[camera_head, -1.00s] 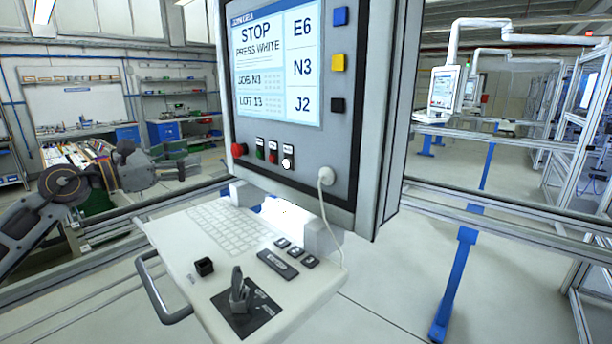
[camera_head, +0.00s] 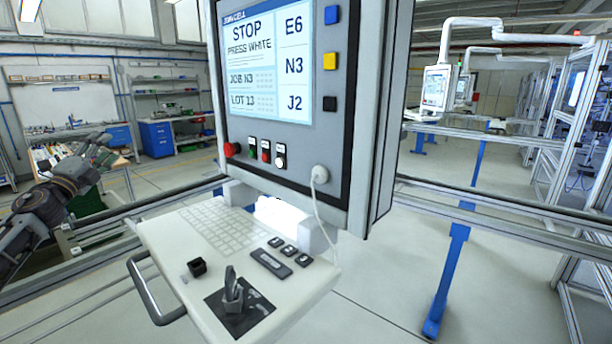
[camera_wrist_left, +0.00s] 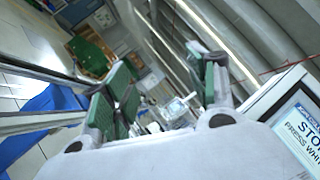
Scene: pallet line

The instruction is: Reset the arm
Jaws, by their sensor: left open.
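My left arm comes in from the left edge of the head view, beside the control panel (camera_head: 290,95). My left gripper (camera_head: 98,155) is at its far end, pointing away from the camera and small in the picture. The left wrist view shows its two green-padded fingers (camera_wrist_left: 165,90) spread apart with nothing between them. The gripper is clear of the panel and of the keyboard shelf (camera_head: 180,235). The panel screen reads STOP, PRESS WHITE, and a white button (camera_head: 280,155) sits below it. My right gripper is not in view.
The shelf carries a keyboard, a small black block (camera_head: 197,267) and a joystick-like part (camera_head: 233,290). Metal rails (camera_head: 500,205) run behind the panel. A workbench and a blue cabinet (camera_head: 157,138) stand at the back left.

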